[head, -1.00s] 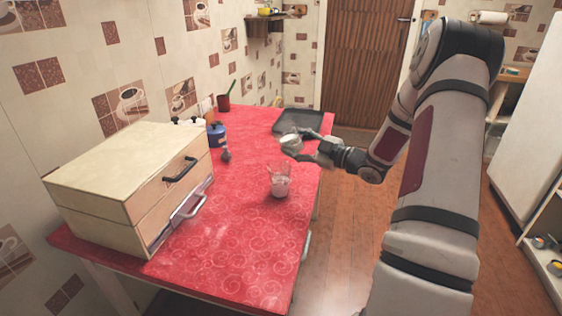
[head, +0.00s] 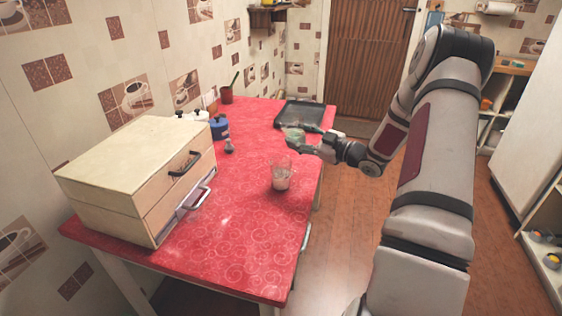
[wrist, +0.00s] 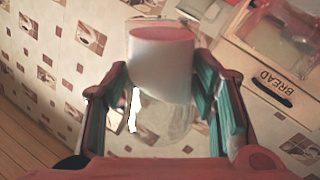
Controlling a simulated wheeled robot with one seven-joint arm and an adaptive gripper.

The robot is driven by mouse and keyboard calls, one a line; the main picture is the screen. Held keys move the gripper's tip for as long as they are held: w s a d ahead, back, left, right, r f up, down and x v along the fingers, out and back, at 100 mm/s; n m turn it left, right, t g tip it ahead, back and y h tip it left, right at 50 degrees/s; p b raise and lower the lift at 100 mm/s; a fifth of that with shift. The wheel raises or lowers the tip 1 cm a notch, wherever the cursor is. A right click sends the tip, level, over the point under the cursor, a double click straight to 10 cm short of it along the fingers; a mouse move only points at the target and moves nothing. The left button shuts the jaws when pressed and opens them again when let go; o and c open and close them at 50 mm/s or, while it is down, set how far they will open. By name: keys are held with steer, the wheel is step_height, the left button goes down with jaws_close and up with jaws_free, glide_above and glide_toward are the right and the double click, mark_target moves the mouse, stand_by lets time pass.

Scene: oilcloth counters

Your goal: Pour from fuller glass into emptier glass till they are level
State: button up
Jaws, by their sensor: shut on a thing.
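One glass (head: 281,177) stands upright on the red counter, with pale pinkish-white liquid in its lower part. My gripper (head: 308,143) is shut on the other glass (head: 294,134), held in the air behind and slightly right of the standing one, apart from it. In the wrist view the held glass (wrist: 165,118) sits between the two fingers of my gripper (wrist: 166,112). White content (wrist: 160,68) with a pinkish top shows above its clear part. The held glass is small in the head view, so I cannot tell its exact tilt or level there.
A wooden bread box (head: 135,165) with handles stands on the left of the counter (head: 235,255). A dark tray (head: 300,113) lies at the back right. Blue-and-white jars (head: 219,128), a small grey item (head: 229,146) and a brown pot (head: 226,95) stand along the wall. The front counter is clear.

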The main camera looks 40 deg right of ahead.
steer(key=shift+d, duration=0.1)
stand_by(0.3)
steer(key=shift+d+f+m+p, duration=0.1)
steer(key=shift+d+m+p, duration=0.05)
steer(key=shift+m+p, duration=0.25)
steer(key=f+m, duration=0.1)
steer(key=f, duration=0.1)
steer(key=d+f+m+b, duration=0.1)
steer(key=f, duration=0.1)
steer(key=f+m, duration=0.1)
steer(key=f, duration=0.2)
steer(key=shift+w+d+b, duration=0.2)
steer(key=shift+w+b, duration=0.15)
steer(key=shift+d+f+m+b, duration=0.15)
steer(key=shift+f+m+b, duration=0.4)
steer(key=shift+f, duration=0.55)
